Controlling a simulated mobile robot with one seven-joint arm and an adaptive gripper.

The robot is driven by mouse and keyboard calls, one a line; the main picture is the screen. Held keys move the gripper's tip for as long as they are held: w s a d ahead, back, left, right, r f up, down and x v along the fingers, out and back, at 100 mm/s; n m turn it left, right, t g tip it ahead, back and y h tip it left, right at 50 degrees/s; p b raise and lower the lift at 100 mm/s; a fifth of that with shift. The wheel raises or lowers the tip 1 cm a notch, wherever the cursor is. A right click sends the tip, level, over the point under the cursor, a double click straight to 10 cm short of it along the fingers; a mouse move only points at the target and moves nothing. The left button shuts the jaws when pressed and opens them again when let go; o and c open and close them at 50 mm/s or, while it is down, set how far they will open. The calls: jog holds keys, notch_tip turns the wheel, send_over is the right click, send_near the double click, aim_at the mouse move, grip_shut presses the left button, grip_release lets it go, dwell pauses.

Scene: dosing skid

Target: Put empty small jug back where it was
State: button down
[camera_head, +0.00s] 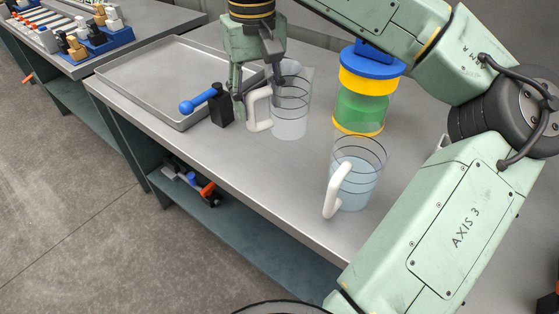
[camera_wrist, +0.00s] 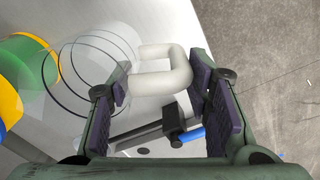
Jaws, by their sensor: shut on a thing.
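A clear jug (camera_head: 290,120) with dark ring lines and a white handle is upright by the tray's right side. My gripper (camera_head: 241,105) is at its left and is shut on the handle. In the wrist view the white handle (camera_wrist: 163,75) lies between the two finger pads of my gripper (camera_wrist: 160,100), with the clear jug body (camera_wrist: 88,75) to its left. I cannot tell whether the jug's base touches the table or whether any liquid is inside. A second clear jug (camera_head: 362,186) holding pale blue liquid stands nearer the table's front edge, its white handle to the left.
A black block with a blue lever (camera_head: 197,103) stands close left of my gripper. A shallow metal tray (camera_head: 128,70) lies behind it. A clear cylinder with yellow and green bands (camera_head: 360,105) stands right of the held jug. The front-middle of the table (camera_head: 235,165) is clear.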

notch_tip(320, 180, down, 10)
jog(key=shift+d+r+p, duration=0.1)
jog(key=shift+r+p, duration=0.05)
jog(key=shift+p, duration=0.4)
jog(key=c, duration=0.8)
grip_release()
jog(key=shift+c, duration=0.2)
notch_tip(320, 180, up, 12)
jog(key=shift+s+r+b, duration=0.1)
jog(key=shift+r+b, duration=0.1)
jog(key=shift+b, duration=0.2)
